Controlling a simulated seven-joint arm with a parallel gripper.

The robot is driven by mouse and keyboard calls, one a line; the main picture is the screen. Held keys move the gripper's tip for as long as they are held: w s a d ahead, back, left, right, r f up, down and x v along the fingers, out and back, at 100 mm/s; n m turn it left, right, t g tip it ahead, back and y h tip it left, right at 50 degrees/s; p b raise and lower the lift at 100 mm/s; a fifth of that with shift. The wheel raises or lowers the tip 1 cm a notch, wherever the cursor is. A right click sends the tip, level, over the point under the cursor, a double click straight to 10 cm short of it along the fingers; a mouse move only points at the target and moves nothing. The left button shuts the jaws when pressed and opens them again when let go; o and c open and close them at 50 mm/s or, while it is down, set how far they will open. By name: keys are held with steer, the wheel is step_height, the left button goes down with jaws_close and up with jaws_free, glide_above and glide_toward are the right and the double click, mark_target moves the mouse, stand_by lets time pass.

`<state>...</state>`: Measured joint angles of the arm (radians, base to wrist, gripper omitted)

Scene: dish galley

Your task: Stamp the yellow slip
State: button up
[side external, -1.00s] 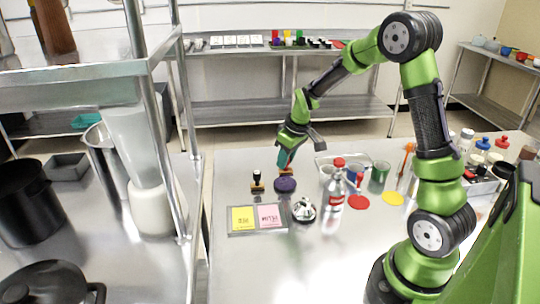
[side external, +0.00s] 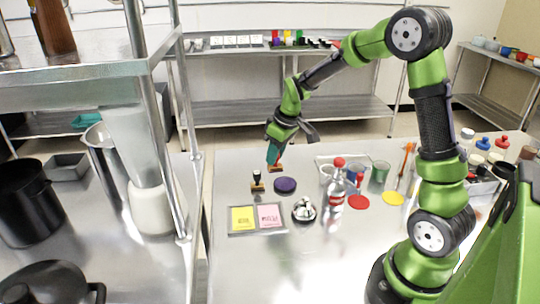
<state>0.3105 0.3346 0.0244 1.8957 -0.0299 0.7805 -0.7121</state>
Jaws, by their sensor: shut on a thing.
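The yellow slip (side external: 242,219) lies on the left of a grey tray (side external: 259,234) on the steel table, beside a pink slip (side external: 269,215). My gripper (side external: 274,150) is shut on a stamp (side external: 275,168) with a reddish-brown base, held above the table behind the slips. The stamp's underside is hidden. A round purple ink pad (side external: 285,185) is below it and slightly right. A second stamp (side external: 257,182) with a dark handle stands upright left of the pad.
A silver call bell (side external: 304,210) stands right of the tray, with a red-capped bottle (side external: 337,188) beyond it. A green can (side external: 379,173) and red (side external: 359,202) and yellow (side external: 393,198) discs lie further right. A metal shelf post (side external: 165,140) rises at left. The table front is clear.

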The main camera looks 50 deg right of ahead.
steer(key=a+n+y, duration=0.2)
steer(key=a+n, duration=0.5)
steer(key=a, duration=0.7)
steer(key=g, duration=0.1)
glide_above(243, 218)
steer(key=shift+n, duration=0.4)
steer(key=shift+f, duration=3.15)
steer(key=shift+f, duration=0.55)
steer(key=shift+r, duration=0.1)
step_height(243, 218, up, 7)
